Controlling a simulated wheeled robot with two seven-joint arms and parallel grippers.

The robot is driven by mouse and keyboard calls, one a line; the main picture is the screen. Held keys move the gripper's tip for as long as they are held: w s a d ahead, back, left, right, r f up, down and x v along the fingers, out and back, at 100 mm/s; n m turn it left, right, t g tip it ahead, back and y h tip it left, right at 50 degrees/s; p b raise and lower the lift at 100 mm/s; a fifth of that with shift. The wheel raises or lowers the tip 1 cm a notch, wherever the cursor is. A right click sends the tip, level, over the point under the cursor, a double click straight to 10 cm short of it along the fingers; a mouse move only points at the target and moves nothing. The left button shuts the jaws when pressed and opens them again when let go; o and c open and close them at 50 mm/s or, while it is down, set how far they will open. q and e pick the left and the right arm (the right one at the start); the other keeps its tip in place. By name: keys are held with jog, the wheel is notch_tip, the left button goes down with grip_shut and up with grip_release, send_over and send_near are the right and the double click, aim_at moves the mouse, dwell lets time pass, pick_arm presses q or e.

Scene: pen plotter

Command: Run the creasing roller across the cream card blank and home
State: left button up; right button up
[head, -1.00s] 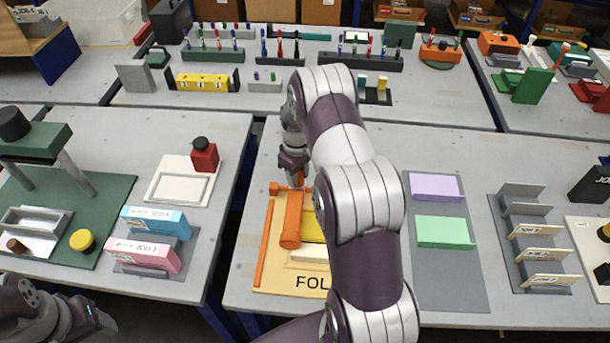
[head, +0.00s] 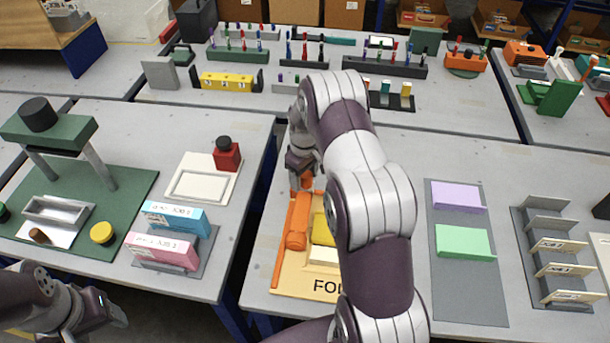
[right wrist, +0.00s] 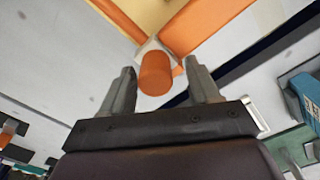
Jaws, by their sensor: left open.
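My right gripper (head: 304,180) is at the board's far end. In the right wrist view its fingers (right wrist: 161,82) stand apart on either side of an orange round handle (right wrist: 156,74), with gaps showing. My left gripper (head: 112,312) is open and empty at the lower left, off the board.
A grey mat (head: 465,290) with a lilac block (head: 455,195) and a green block (head: 466,242) lies to the right. A card rack (head: 548,240) stands further right. A gap separates this table from the left one, with its press (head: 48,132) and boxes (head: 165,250).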

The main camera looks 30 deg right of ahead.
jog(key=shift+d+r, duration=0.1)
jog(key=shift+r, duration=0.15)
notch_tip(320, 180, up, 12)
jog(key=shift+b, duration=0.35)
jog(key=shift+r, duration=0.1)
